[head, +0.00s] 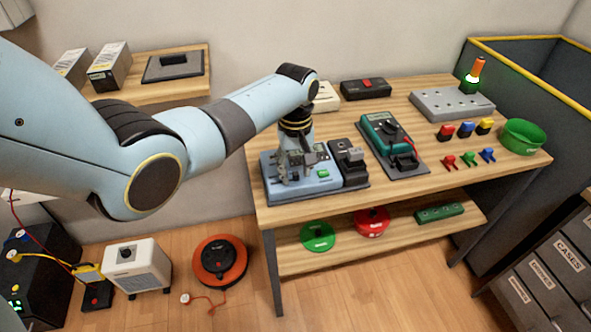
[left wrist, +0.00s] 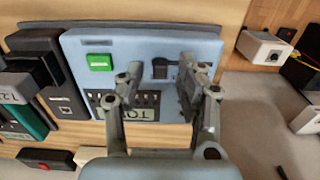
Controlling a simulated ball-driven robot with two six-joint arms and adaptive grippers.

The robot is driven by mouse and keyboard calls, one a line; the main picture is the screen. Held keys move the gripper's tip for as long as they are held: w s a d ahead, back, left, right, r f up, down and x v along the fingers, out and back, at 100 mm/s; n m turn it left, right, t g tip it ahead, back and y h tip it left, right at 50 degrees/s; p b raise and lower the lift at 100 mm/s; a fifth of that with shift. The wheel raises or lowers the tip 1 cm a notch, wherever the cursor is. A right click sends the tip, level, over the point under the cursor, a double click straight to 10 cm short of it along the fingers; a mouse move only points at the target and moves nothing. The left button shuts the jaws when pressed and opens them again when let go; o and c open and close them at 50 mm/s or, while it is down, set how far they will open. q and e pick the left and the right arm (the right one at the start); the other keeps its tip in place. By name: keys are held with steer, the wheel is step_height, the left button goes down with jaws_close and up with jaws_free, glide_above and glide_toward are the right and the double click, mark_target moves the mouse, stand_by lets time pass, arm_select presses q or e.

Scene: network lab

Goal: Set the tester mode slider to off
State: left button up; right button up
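The tester (head: 326,184) is a pale blue box with a green button, on the wooden workbench; it also fills the middle of the left wrist view (left wrist: 125,43). Its green button (left wrist: 100,62) is left of my fingers there. A dark slider knob (left wrist: 160,69) shows on the tester's face between my fingertips; its setting cannot be read. My left gripper (head: 298,172) points down over the tester. In the left wrist view its two fingers (left wrist: 160,78) are apart, with nothing held, and the right one partly hides the slider area. My right gripper is out of view.
A dark unit (head: 350,165) stands right beside the tester. A green multimeter (head: 384,130) lies further right. A grey panel (head: 452,105) and a green bowl (head: 523,137) are at the far right. Coloured clips lie between. The bench's front strip is clear.

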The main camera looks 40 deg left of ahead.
mark_target(273, 182)
arm_select(q)
steer(key=shift+f, duration=0.1)
jaws_close()
stand_by(0.4)
steer(key=shift+s+a, duration=0.1)
steer(key=s+a+p, duration=0.2)
steer(key=p, duration=0.1)
steer(key=s+a+p, duration=0.1)
steer(key=shift+s+r+p, duration=0.25)
steer(key=shift+p, duration=0.1)
steer(key=shift+s+a+f, duration=0.1)
steer(key=shift+s+a, duration=0.05)
steer(key=shift+f, duration=0.1)
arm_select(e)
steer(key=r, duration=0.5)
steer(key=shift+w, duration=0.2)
